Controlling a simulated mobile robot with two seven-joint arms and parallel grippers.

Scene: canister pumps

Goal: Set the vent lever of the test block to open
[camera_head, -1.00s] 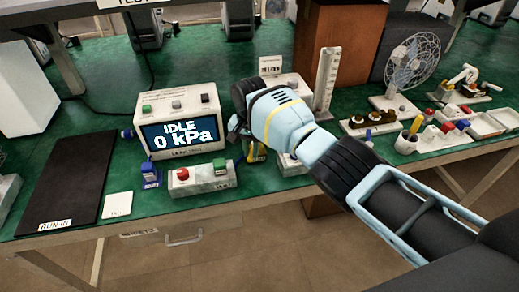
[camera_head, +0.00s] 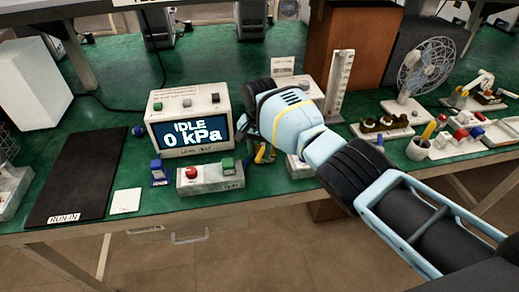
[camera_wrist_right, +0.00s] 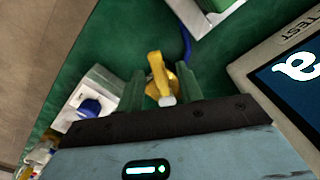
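The yellow part also shows in the head view (camera_head: 263,157), partly covered. A pale block (camera_head: 298,167) is just right of it; in the wrist view this block (camera_wrist_right: 98,88) has a blue knob. My left gripper is not in view.
The leak tester (camera_head: 187,128) reads IDLE, 0 kPa. In front are a grey box (camera_head: 211,182) with red and green buttons and a blue part (camera_head: 158,172). A black mat (camera_head: 75,177) lies left. A ruler stand (camera_head: 339,85) and fan (camera_head: 420,65) stand right.

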